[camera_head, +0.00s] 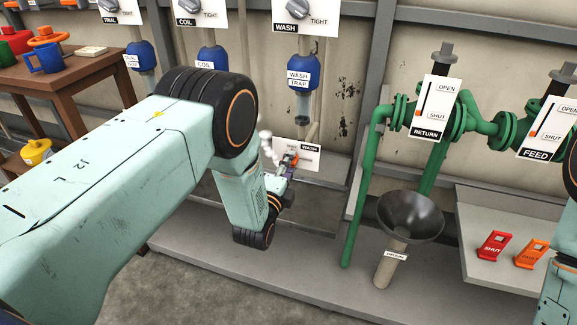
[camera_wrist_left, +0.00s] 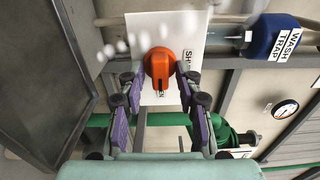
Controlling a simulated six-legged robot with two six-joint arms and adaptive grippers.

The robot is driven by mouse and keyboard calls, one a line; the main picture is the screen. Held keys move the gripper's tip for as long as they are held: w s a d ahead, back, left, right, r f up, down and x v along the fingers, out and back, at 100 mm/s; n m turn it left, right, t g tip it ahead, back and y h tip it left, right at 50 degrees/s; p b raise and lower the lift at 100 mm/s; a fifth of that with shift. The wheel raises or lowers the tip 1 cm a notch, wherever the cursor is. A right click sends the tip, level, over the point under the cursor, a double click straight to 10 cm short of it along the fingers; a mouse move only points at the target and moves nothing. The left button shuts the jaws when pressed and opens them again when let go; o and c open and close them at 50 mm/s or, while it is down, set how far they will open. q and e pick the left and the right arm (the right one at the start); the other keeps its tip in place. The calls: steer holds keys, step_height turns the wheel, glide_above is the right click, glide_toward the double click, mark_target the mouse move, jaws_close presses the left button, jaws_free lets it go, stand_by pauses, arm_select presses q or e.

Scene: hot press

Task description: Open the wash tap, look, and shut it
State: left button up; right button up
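The wash tap is an orange knob (camera_wrist_left: 160,68) on a white plate (camera_wrist_left: 183,32), seen close in the left wrist view. In the head view its WASH plate (camera_head: 309,158) is low on the wall, under the WASH TRAP bottle (camera_head: 302,76). My left gripper (camera_wrist_left: 160,76) has its fingers apart, one on each side of the knob. I cannot tell whether the tips touch it. In the head view the gripper (camera_head: 287,166) is small and partly hidden by my arm. White puffs (camera_head: 266,140) hang beside the tap. My right gripper is out of view.
A dark funnel (camera_head: 411,216) marked DRAIN and green pipes (camera_head: 357,200) stand right of the tap. A dark tray (camera_head: 325,206) lies below it. Red SHUT (camera_head: 493,246) and orange (camera_head: 531,254) tags lie on a grey shelf. A brown table (camera_head: 75,80) is at left.

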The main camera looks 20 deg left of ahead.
arm_select(q)
steer(key=shift+o, duration=0.3)
steer(key=s, duration=1.2)
steer(key=shift+a, duration=0.25)
